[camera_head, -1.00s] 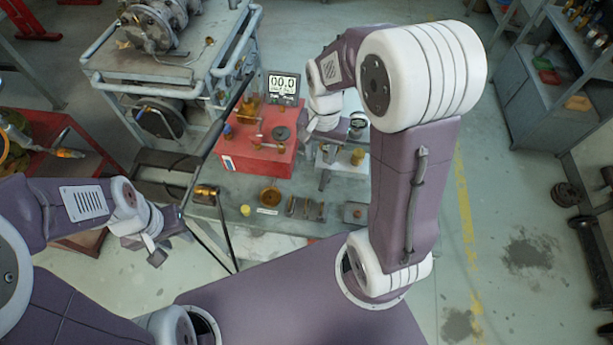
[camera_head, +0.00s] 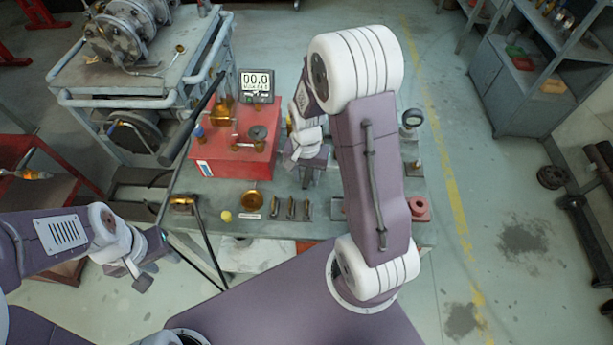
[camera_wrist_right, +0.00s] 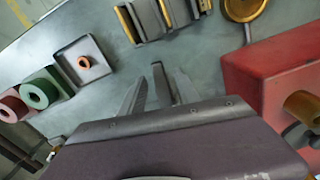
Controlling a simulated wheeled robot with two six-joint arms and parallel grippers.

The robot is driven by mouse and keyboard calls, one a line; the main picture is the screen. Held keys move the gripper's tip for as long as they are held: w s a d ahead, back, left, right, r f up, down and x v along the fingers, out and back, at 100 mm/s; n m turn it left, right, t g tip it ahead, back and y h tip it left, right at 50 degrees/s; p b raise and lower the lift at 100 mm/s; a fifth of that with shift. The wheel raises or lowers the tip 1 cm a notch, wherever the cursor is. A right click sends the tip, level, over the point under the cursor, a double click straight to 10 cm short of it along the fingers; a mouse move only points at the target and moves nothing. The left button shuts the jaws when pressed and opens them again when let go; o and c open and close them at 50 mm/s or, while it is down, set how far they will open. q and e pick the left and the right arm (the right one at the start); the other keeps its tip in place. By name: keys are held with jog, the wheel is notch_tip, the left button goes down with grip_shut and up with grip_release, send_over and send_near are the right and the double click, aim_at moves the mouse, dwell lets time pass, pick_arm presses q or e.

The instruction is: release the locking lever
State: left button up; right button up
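I cannot pick out the locking lever for certain. A red box (camera_head: 232,165) with brass fittings and a dark round knob (camera_head: 258,133) stands on the grey bench; its edge shows in the right wrist view (camera_wrist_right: 275,75). A long black bar (camera_head: 192,118) slants up left of it. My right gripper (camera_head: 306,180) is above the bench, right of the box; in the right wrist view its fingers (camera_wrist_right: 150,85) look slightly apart with nothing between. My left gripper (camera_head: 155,272) looks open and empty, off the bench's front left.
A cart with a flanged valve body (camera_head: 125,40) stands back left. On the bench are a brass dish (camera_head: 251,200), slotted blocks (camera_head: 291,208), a gauge (camera_head: 412,119) and a tray (camera_wrist_right: 83,62). Green (camera_wrist_right: 42,93) and red rings (camera_wrist_right: 12,105) lie beside it.

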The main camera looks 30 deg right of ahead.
aim_at(309, 180)
grip_shut()
jog(key=shift+s+d+r+n+p, duration=0.15)
jog(key=shift+r+n+p, duration=0.1)
jog(key=shift+n+p, duration=0.3)
jog(key=shift+d+f+n, duration=0.15)
jog(key=shift+f+n, duration=0.05)
jog(key=shift+n, duration=0.25)
grip_release()
notch_tip(309, 180, up, 9)
jog(key=p, duration=0.1)
jog(key=shift+p, duration=0.4)
